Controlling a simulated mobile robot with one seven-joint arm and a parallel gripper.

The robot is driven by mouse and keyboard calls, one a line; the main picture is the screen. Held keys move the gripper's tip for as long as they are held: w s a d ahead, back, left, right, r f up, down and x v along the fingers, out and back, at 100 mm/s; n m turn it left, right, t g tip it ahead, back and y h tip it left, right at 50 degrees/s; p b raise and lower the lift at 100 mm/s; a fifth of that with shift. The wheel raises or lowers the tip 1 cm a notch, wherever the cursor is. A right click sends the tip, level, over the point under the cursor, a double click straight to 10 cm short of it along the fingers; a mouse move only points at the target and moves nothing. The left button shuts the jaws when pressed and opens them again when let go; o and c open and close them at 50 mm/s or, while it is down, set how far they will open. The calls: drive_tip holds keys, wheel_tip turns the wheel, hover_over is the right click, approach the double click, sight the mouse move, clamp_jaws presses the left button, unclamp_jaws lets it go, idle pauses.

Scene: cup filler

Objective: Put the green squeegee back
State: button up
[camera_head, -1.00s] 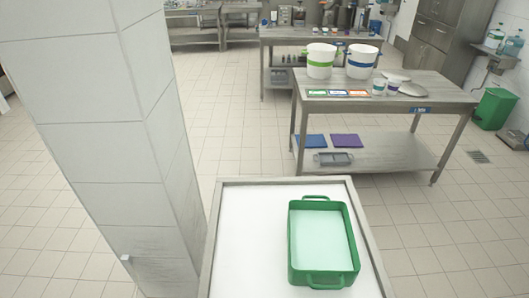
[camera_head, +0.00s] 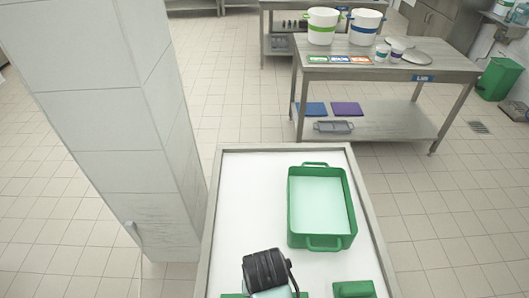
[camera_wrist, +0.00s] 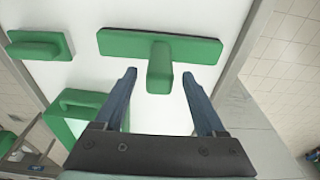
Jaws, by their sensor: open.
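The green squeegee (camera_wrist: 160,45) shows in the wrist view as a wide bar with a dark edge and a short handle. It appears to lie on the white top of the near table. My gripper (camera_wrist: 160,74) is open, with one blue-grey finger on each side of the handle in the picture. I cannot tell whether the fingers are down at the handle's height. In the head view my dark gripper covers most of the squeegee, and only slivers of green show at the bottom edge.
A green tray (camera_head: 293,215) with two handles stands on the near table (camera_head: 225,200). A green block-like tool (camera_head: 355,289) lies to the squeegee's right in the head view. A tiled pillar (camera_head: 120,120) stands close on the left. A steel table (camera_head: 440,66) stands behind.

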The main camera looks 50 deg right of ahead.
drive_tip(key=r, duration=0.5)
drive_tip(key=shift+s+a+r, duration=0.1)
drive_tip(key=shift+s+a, duration=0.15)
drive_tip(key=w+r+n+t+h, duration=0.3)
drive_tip(key=w+r+t, duration=0.5)
drive_tip(key=w+r, duration=0.95)
drive_tip(key=w+a+r+n+t, duration=0.1)
drive_tip(key=w+a+r+t, duration=0.15)
drive_tip(key=r, duration=0.55)
drive_tip(key=w+a+r+n+t, duration=0.1)
drive_tip(key=w+a+r+t, duration=0.15)
drive_tip(key=r, duration=0.45)
drive_tip(key=s+a+r+n+t+y, duration=0.1)
drive_tip(key=s+a+r+t, duration=0.3)
drive_tip(key=r, duration=0.6)
drive_tip(key=s+a+r+n+t+y, duration=0.2)
drive_tip(key=a+r, duration=0.4)
drive_tip(key=r, duration=0.4)
drive_tip(key=s+a+r+n+t+y, duration=0.1)
drive_tip(key=s+a+r+t, duration=0.3)
drive_tip(key=r+t, duration=0.3)
wheel_tip(320, 180, up, 3)
drive_tip(key=shift+s+a+r+n, duration=0.2)
drive_tip(key=shift+s+a+n, duration=0.2)
drive_tip(key=shift+s, duration=0.45)
drive_tip(key=shift+f, duration=0.1)
